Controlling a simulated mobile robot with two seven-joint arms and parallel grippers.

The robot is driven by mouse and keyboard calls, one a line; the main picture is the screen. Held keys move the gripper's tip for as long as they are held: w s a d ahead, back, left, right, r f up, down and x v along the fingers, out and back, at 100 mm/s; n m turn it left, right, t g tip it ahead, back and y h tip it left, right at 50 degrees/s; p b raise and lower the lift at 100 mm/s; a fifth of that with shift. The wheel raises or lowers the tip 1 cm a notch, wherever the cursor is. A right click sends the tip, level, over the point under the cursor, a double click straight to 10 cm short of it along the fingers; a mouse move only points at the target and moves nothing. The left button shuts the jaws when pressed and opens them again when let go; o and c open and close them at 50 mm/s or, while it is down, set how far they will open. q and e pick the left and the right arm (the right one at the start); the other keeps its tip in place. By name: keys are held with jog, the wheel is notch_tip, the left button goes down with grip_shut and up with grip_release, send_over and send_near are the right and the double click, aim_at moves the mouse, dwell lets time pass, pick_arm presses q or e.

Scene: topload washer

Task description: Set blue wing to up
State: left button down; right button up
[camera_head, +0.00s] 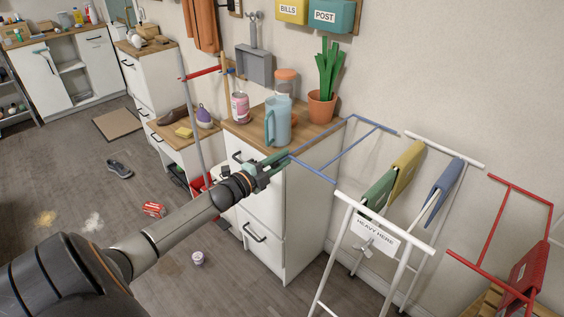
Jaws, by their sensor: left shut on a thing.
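The drying rack (388,221) is white and stands at the right, with a "HEAVY HERE" label on its front. Its blue wing (312,170) is a thin blue bar frame that reaches out to the left from the rack, looking roughly level, beside the drawer cabinet. My left gripper (283,160) is shut on the near outer corner of the blue wing, in front of the cabinet's top edge. The fingers hide the exact contact. My right gripper is not in view.
The cabinet top (241,129) beside the wing holds a blue pitcher (279,124), a can and a potted plant (322,106). Cloths (405,169) hang on the rack's middle. A red wing (520,190) is at the right.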

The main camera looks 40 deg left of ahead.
pick_arm(q)
jog(key=shift+r, duration=0.2)
jog(key=c, duration=1)
grip_release()
jog(key=shift+s, duration=0.1)
jog(key=s, duration=0.8)
jog(key=s+a, duration=0.1)
jog(key=s, duration=0.3)
jog(key=shift+s, duration=0.15)
jog(key=s+d+f+n+g+y, duration=0.1)
jog(key=s+d+f+n+g, duration=0.1)
jog(key=s+d+f+n, duration=0.35)
jog(key=s+d+f+n+g, duration=0.2)
jog(key=d+f+n+g, duration=0.1)
jog(key=d+f, duration=0.55)
jog(key=s+d+f+n+g, duration=0.1)
jog(key=s+d+f+n, duration=0.1)
jog(key=d, duration=0.3)
jog(key=s+d+f+n+g+h, duration=0.1)
jog(key=s+d+f+n, duration=0.1)
jog(key=d, duration=0.3)
jog(key=s+d+f+n+g+h, duration=0.1)
jog(key=s+d+f+n, duration=0.1)
jog(key=s+d+f, duration=0.1)
jog(key=shift+s+d+f+g, duration=0.2)
jog(key=shift+d+f, duration=0.05)
jog(key=shift+d, duration=0.3)
jog(key=shift+s+d+f+g, duration=0.15)
jog(key=shift+d+f+g, duration=0.05)
jog(key=shift+d, duration=0.35)
